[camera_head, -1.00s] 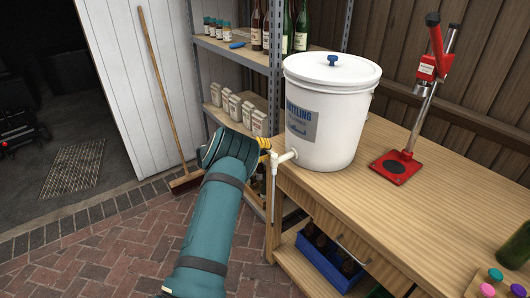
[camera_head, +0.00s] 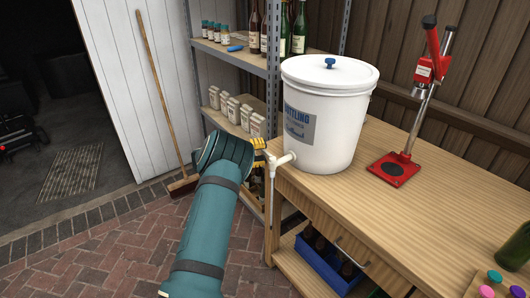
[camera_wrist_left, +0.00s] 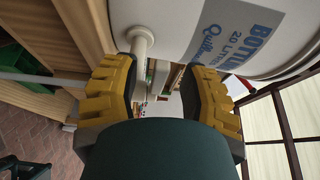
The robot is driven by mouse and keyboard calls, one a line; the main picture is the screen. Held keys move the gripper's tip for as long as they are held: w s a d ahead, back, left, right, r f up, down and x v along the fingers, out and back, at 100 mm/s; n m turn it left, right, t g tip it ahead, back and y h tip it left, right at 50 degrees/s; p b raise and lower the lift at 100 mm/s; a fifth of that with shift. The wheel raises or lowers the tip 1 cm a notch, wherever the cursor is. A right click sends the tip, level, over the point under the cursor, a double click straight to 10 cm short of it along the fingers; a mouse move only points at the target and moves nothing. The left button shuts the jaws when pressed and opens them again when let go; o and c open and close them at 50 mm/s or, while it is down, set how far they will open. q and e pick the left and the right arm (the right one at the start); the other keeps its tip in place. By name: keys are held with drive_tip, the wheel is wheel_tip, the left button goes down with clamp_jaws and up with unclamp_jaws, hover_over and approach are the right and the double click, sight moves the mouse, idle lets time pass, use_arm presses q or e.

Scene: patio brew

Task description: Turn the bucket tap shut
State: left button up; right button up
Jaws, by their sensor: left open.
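The white bottling bucket (camera_head: 335,150) stands at the table's left corner, with a lid and a blue knob. Its white tap (camera_head: 283,160) sticks out low on the left side, and a thin pipe hangs down from it. My left gripper (camera_head: 258,158) is just left of the tap, partly hidden behind my teal wrist. In the left wrist view its yellow fingers (camera_wrist_left: 160,85) are apart. The tap (camera_wrist_left: 141,42) shows there by the left finger, under the bucket wall (camera_wrist_left: 180,25). I cannot tell whether they touch. The tap's handle is not clear. My right gripper is not in view.
The wooden table (camera_head: 440,195) carries a red bottle capper (camera_head: 398,168) and a green bottle (camera_head: 517,245). A blue crate (camera_head: 325,262) of bottles sits below. A metal shelf (camera_head: 235,55) with bottles and boxes stands behind. A broom (camera_head: 160,90) leans on the white wall. The brick floor at left is open.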

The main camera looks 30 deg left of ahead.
use_arm(q)
drive_tip(key=v, duration=1)
drive_tip(key=shift+s+a, duration=0.25)
drive_tip(key=shift+r, duration=0.1)
drive_tip(key=w+d+f+n+t+y, duration=0.2)
drive_tip(key=d+f+n+y, duration=0.3)
drive_tip(key=n, duration=0.4)
drive_tip(key=w+d+f+n+t+y, duration=0.1)
drive_tip(key=w+d+f+n+y, duration=0.1)
drive_tip(key=d+f+n+y, duration=0.4)
drive_tip(key=s+d+f+n+g+y, duration=0.1)
drive_tip(key=s+d+f+n+g, duration=0.25)
drive_tip(key=d+f+n, duration=0.35)
drive_tip(key=s+d+f+n+g+h, duration=0.1)
drive_tip(key=s+d+n+g, duration=0.1)
drive_tip(key=s+d, duration=0.4)
drive_tip(key=s+d+f+n+g+h, duration=0.1)
drive_tip(key=s+d+g, duration=0.4)
drive_tip(key=s, duration=0.5)
drive_tip(key=s+d+f+n+g, duration=0.2)
drive_tip(key=s+d+n+g, duration=0.1)
drive_tip(key=s+d, duration=0.5)
drive_tip(key=shift+d+f+n+h, duration=0.4)
drive_tip(key=shift+d, duration=0.25)
